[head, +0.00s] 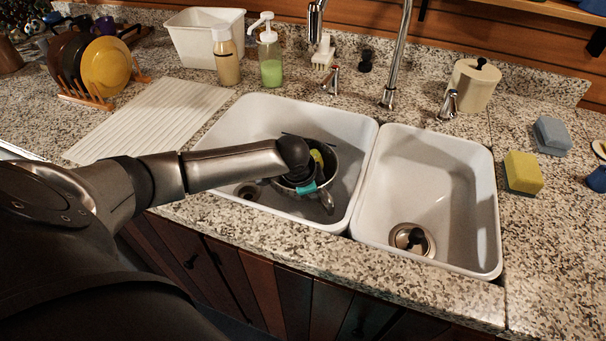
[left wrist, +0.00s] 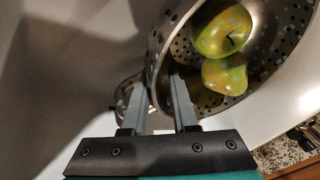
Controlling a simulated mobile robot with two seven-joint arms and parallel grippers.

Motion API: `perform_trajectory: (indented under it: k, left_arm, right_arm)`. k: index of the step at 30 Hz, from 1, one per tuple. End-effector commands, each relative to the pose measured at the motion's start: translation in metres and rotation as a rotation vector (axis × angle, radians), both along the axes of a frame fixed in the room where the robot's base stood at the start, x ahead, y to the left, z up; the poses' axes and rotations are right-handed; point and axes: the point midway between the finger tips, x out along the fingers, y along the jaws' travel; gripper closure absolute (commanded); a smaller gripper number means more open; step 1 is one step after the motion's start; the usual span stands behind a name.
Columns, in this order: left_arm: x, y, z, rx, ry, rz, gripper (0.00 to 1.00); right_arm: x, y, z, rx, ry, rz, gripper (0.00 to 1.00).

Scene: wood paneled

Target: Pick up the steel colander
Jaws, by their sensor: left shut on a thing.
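The steel colander (head: 331,166) is in the left sink basin (head: 354,160), partly hidden by my left arm and hand in the head view. In the left wrist view the perforated colander (left wrist: 272,62) fills the upper right and looks tilted. Two yellow-green apples (left wrist: 222,32) lie inside it. My left gripper (head: 312,188) is at the near side of the colander. In the left wrist view its fingers (left wrist: 160,88) straddle the colander's wall, one inside and one outside, shut on it. A loop handle (left wrist: 127,100) shows beside the outer finger. My right gripper is not in view.
The empty right basin (head: 432,180) adjoins the left one. A faucet (head: 395,60) rises behind the basins. Soap bottles (head: 270,60), a white tub (head: 203,40), a plate rack (head: 92,95) and a yellow sponge (head: 523,172) stand around on the counter. The front counter strip is clear.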

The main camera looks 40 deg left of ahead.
Motion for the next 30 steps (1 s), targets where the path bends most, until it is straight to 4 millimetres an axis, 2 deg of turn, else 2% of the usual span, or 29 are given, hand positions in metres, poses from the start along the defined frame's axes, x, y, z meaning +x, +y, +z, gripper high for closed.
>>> perform_trajectory:
  k: [11, 17, 23, 30]
  left_arm:
    - [0.001, -0.001, 0.001, -0.002, -0.003, -0.003, 1.0]
    - [0.001, -0.001, 0.011, -0.002, -0.005, -0.003, 1.0]
    - [0.002, 0.0, 0.045, -0.001, -0.008, -0.003, 1.0]
    - [0.003, 0.0, 0.113, 0.0, -0.011, -0.002, 1.0]
  right_arm:
    - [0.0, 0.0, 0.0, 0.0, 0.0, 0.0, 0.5]
    - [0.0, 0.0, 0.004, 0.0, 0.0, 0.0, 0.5]
    - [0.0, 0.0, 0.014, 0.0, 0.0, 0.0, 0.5]
    - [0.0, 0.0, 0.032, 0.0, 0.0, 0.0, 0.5]
